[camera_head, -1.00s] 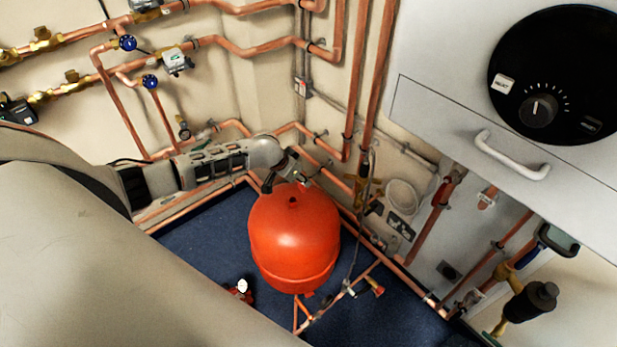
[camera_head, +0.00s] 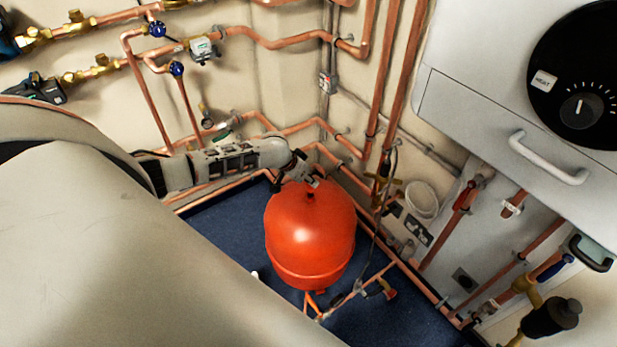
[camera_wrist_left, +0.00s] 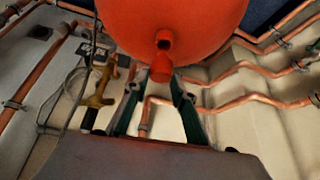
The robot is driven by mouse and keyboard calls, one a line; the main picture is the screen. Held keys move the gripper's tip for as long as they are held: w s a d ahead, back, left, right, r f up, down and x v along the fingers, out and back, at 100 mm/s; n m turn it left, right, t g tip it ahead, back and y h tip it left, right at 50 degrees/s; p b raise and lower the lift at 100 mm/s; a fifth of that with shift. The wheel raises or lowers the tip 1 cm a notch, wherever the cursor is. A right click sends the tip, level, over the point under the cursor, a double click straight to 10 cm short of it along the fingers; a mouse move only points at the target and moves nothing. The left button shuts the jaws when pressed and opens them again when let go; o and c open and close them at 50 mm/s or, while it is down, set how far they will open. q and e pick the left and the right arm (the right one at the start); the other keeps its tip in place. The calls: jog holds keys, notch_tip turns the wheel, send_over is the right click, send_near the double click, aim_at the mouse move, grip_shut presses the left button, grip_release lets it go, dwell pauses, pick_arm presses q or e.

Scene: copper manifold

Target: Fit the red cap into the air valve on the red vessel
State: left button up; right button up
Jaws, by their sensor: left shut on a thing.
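The red vessel (camera_head: 308,240) stands on the blue floor in the corner. Its air valve (camera_head: 310,195) is a small dark-centred stub on top, and it also shows in the wrist view (camera_wrist_left: 164,41). My left gripper (camera_head: 301,178) is over the back of the vessel's top, close to the valve. In the wrist view its two dark green fingers are shut on the red cap (camera_wrist_left: 160,72). The cap is just beside the valve mouth and not in it; I cannot tell whether they touch. The cap is not clearly seen in the head view. My right gripper is out of view.
Copper pipes (camera_head: 268,43) run along the walls behind and left of the vessel. A brass valve (camera_wrist_left: 101,86) with a cable stands close to its right in the head view. The boiler cabinet (camera_head: 470,105) fills the right. Blue floor (camera_head: 235,237) is clear left of the vessel.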

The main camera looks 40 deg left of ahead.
aim_at(307, 186)
pick_arm(q)
jog(key=shift+f, duration=0.25)
dwell(0.4)
jog(key=shift+f+b, duration=0.9)
jog(key=shift+f, duration=0.4)
jog(key=shift+f, duration=0.75)
dwell(0.8)
jog(key=o, duration=1)
jog(key=v, duration=1.2)
jog(key=shift+r, duration=0.1)
